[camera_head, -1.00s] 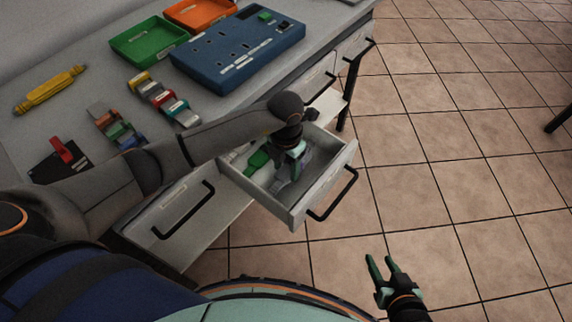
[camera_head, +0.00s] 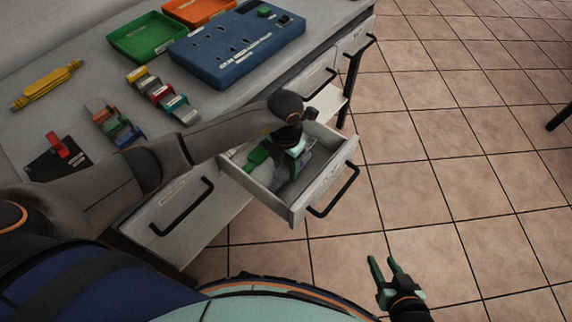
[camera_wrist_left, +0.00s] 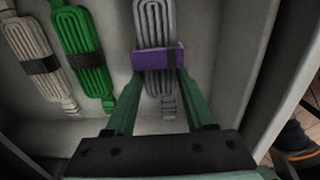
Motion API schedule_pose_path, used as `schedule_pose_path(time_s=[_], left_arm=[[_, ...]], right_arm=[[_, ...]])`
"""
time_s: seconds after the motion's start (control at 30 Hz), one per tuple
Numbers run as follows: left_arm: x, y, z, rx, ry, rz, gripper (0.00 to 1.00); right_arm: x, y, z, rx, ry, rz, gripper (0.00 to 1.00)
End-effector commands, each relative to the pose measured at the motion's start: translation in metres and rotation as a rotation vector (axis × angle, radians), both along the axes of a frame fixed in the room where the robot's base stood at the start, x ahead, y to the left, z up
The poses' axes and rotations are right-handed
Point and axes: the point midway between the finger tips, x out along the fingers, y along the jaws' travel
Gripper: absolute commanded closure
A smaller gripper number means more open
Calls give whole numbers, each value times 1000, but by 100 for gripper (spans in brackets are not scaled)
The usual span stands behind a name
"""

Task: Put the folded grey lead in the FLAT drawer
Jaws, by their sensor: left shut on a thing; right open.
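My left gripper (camera_head: 292,160) reaches down into the open drawer (camera_head: 328,186). In the left wrist view its two green fingers (camera_wrist_left: 157,78) are shut on the folded grey lead (camera_wrist_left: 154,22), at its purple band (camera_wrist_left: 158,57). The lead lies lengthwise near the drawer's right wall in that view. I cannot tell whether it touches the drawer floor. A green folded lead (camera_wrist_left: 80,42) and an off-white folded lead (camera_wrist_left: 33,45) lie beside it, each with a dark band. The drawer's label is not readable. My right gripper (camera_head: 385,266) is open and empty above the floor.
Closed drawers flank the open one, with a black handle (camera_head: 183,208) on the left one. On the bench are a blue panel (camera_head: 225,55), a green tray (camera_head: 148,36), an orange tray (camera_head: 198,10), a yellow lead (camera_head: 46,86) and small coloured clips (camera_head: 162,95).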

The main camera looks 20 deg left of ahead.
Motion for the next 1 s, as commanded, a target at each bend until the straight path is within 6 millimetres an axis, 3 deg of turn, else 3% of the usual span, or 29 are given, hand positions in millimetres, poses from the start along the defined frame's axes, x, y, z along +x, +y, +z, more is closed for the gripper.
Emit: schedule_pose_path(time_s=[0.83,0.87,1.0], left_arm=[[0,-1,-9,-2,0,0,100],[0,0,-9,-2,0,0,45],[0,0,-9,-1,-1,0,29]], right_arm=[[1,0,-6,1,-2,0,55],[1,0,-6,1,-2,0,55],[1,0,-6,1,-2,-1,55]])
